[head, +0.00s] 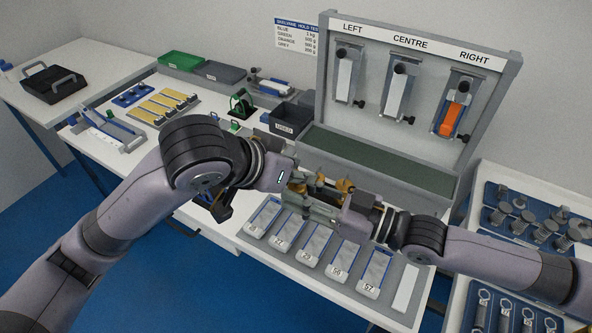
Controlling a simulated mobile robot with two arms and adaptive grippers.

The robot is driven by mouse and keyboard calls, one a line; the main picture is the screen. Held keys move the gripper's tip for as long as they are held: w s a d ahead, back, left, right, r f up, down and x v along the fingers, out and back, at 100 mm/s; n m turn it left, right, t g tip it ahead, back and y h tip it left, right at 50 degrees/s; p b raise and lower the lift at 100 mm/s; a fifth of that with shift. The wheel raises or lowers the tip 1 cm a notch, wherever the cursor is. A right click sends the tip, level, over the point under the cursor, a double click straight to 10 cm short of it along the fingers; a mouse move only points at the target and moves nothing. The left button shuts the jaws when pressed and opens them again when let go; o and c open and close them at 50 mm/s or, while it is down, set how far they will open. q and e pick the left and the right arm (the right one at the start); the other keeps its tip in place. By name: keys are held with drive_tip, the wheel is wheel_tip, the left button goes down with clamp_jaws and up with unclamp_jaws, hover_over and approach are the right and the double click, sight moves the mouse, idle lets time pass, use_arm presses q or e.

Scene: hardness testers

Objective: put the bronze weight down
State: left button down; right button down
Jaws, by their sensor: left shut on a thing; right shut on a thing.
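The bronze weight (344,185) shows as small bronze-coloured parts between my two grippers, above the front part of the white bench. My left gripper (312,187) reaches in from the left and is shut on it. My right gripper (325,207) comes in from the right, just below and very close to the left one, and also appears shut on the weight. The fingers overlap and hide most of the weight, so its full shape and the exact contacts cannot be made out.
A board marked LEFT, CENTRE, RIGHT (424,60) stands behind a green mat (380,160); an orange piece (456,117) hangs at RIGHT. A dark bin (287,122) stands behind. Metal weights fill a blue tray (540,218).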

drive_tip(key=c, duration=1.2)
unclamp_jaws()
drive_tip(key=shift+d, duration=0.1)
